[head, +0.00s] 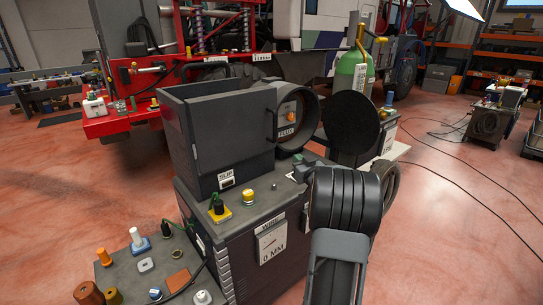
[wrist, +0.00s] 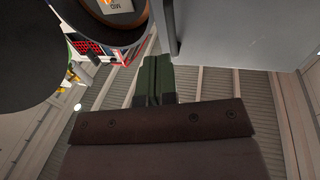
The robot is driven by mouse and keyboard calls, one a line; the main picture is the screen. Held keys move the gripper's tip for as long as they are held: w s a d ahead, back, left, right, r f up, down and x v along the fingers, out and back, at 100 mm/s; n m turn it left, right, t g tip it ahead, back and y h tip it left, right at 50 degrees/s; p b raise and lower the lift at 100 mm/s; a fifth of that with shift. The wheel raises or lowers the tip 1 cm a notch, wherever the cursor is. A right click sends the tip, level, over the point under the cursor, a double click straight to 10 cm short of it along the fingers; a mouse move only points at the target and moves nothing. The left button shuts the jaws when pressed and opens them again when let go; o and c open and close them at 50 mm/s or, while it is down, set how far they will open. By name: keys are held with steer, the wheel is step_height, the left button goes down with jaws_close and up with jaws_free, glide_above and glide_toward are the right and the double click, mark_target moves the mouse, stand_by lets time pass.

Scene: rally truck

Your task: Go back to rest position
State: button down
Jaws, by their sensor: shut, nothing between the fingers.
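My gripper (wrist: 153,80) shows in the wrist view as two dark green fingers side by side, touching, with nothing between them. It points up past a round dark port (wrist: 115,30) at the upper left and a grey box wall (wrist: 228,30) at the upper right. In the head view my black ribbed arm rises at the lower right, in front of the workbench; the gripper itself is hard to make out there. The grey box (head: 222,140) labelled SLIP and the round port (head: 297,112) with its open round lid (head: 351,125) stand beyond my arm.
A dark cabinet (head: 255,245) with a 0 MM gauge stands left of my arm. A lower bench (head: 165,270) holds several small knobs and plugs. A green gas cylinder (head: 354,75) and a red truck frame (head: 125,90) stand behind. Open red floor (head: 450,220) with cables lies right.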

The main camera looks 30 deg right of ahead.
steer(key=shift+s, duration=0.2)
steer(key=s+f+m+g+h, duration=0.3)
steer(key=s+f+g, duration=0.4)
steer(key=f+g, duration=0.35)
steer(key=s+a+r+n+g+y, duration=0.1)
steer(key=s+a, duration=0.4)
steer(key=a, duration=0.6)
steer(key=s+a+r+n+g+y, duration=0.1)
steer(key=s+a, duration=0.4)
steer(key=a, duration=0.7)
steer(key=s+a+r+n+g+y, duration=0.2)
steer(key=s+a+n+y, duration=0.1)
steer(key=a, duration=0.9)
steer(key=shift+s+a+y, duration=0.15)
steer(key=shift+s+y, duration=0.55)
steer(key=shift+s, duration=0.35)
steer(key=shift+r+g, duration=0.1)
steer(key=shift+g, duration=0.15)
